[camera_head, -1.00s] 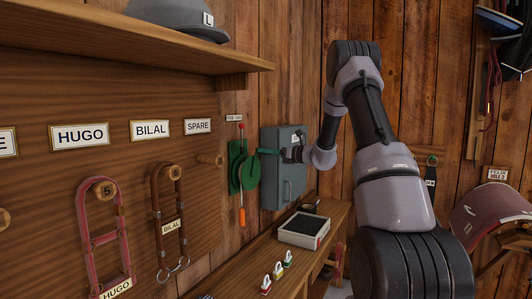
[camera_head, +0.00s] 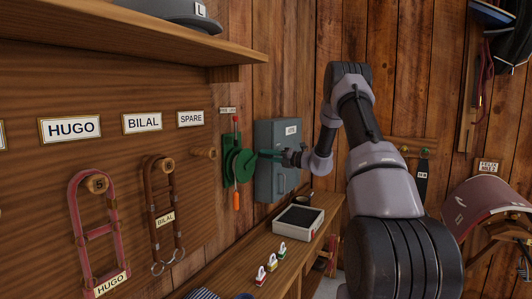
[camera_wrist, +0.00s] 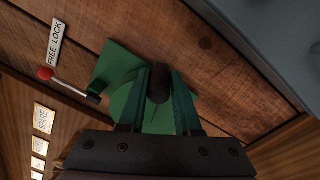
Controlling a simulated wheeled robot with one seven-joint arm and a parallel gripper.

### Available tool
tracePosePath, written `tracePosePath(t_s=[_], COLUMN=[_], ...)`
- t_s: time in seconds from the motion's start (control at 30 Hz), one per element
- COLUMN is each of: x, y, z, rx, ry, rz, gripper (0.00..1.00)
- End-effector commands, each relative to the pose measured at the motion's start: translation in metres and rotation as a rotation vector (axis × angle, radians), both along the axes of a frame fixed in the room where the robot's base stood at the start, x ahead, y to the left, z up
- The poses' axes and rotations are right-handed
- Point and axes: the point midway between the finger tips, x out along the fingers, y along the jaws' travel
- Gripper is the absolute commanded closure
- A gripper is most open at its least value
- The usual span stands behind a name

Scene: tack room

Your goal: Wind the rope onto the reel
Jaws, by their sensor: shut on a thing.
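The green reel (camera_head: 237,168) is mounted on the plank wall beyond the left board; its round disc (camera_wrist: 125,100) also shows in the wrist view. My gripper (camera_head: 257,154) reaches it from the right. In the wrist view its two green fingers (camera_wrist: 159,88) are shut on the reel's dark round crank knob (camera_wrist: 158,76). A lever with a red ball (camera_wrist: 45,73) sits beside the FREE LOCK label (camera_wrist: 55,42). An orange piece (camera_head: 237,200) hangs just below the reel, seemingly at the rope's end.
A grey wall cabinet (camera_head: 278,185) stands close right of the reel. Below, a bench (camera_head: 225,272) holds a dark-topped tray (camera_head: 299,218) and several small tagged items. Bridles hang on the left board, under a shelf (camera_head: 130,45). A saddle (camera_head: 487,212) is at right.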

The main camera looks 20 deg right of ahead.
Motion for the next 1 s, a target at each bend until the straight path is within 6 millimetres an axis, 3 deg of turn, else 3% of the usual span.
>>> tracePosePath(t_s=[0.4, 1.0], x=[0.003, 0.004], y=[-0.004, -0.005], z=[-0.022, -0.026], rx=[0.09, 0.087], ry=[0.091, 0.09], rz=[-0.002, -0.001], gripper=[1.0, 1.0])
